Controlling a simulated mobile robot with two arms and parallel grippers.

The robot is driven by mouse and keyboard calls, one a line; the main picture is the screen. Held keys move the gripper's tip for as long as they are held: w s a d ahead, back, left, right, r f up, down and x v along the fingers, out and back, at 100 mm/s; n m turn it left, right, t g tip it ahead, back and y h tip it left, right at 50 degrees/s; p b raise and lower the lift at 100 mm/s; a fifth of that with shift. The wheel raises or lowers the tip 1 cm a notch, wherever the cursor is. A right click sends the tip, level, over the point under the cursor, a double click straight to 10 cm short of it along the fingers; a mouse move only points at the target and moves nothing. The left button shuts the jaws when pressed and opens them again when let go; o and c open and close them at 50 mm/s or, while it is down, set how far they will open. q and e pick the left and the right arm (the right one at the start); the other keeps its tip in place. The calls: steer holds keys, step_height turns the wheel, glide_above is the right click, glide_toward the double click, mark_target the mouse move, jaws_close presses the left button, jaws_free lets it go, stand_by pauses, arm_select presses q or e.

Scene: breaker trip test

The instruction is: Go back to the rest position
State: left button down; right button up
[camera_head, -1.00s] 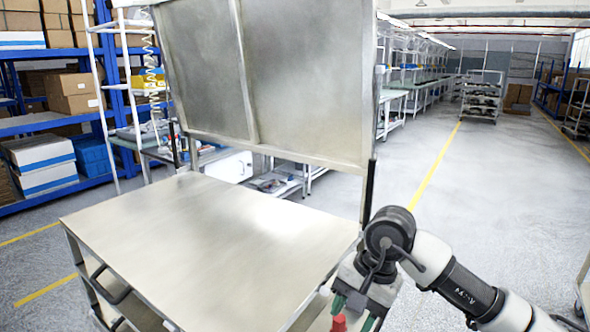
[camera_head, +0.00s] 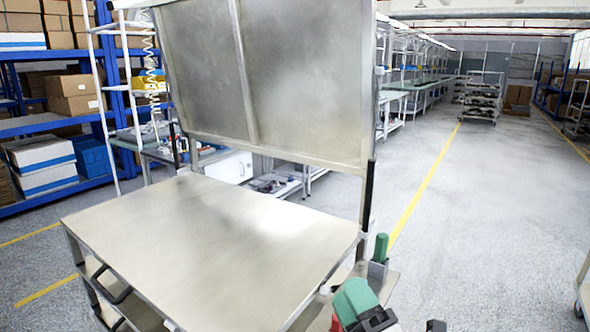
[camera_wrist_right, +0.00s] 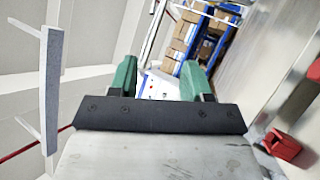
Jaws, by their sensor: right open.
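My right gripper (camera_head: 369,270) shows at the lower right of the head view, just off the right edge of the metal cart top. Its two green fingers stand apart, with nothing held between them. In the right wrist view the gripper (camera_wrist_right: 157,78) also shows as two separated green fingers beyond a black bar, with an empty gap. The steel cart (camera_head: 210,250) has a bare flat top and an upright metal panel (camera_head: 290,75) at its back. My left gripper is not in view.
A small red object (camera_head: 335,322) is low beside the cart; a red block (camera_wrist_right: 285,146) shows at right in the wrist view. Blue shelving (camera_head: 45,122) with boxes stands back left. The grey floor (camera_head: 480,200) on the right is open.

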steer(key=s+d+f+m+g+h, duration=0.25)
steer(key=d+f+m+h, duration=0.25)
steer(key=f+m, duration=0.25)
steer(key=s+d+f+m+g+h, duration=0.2)
steer(key=d+f+m+g+h, duration=0.2)
steer(key=f+m+h, duration=0.3)
steer(key=s+d+f+m+g+y, duration=0.15)
steer(key=s+f+m+g, duration=0.25)
steer(key=s+f+g, duration=0.4)
steer(key=s+d+f+m+g, duration=0.25)
steer(key=s+f+m, duration=0.2)
steer(key=s, duration=0.65)
step_height(320, 180, down, 26)
steer(key=a+n+g, duration=0.1)
steer(key=g, duration=0.1)
steer(key=s+d+f, duration=0.2)
steer(key=s+f, duration=1.3)
steer(key=f, duration=0.1)
steer(key=shift+s+d+g, duration=0.25)
steer(key=shift+d+g, duration=0.05)
steer(key=shift+g, duration=0.1)
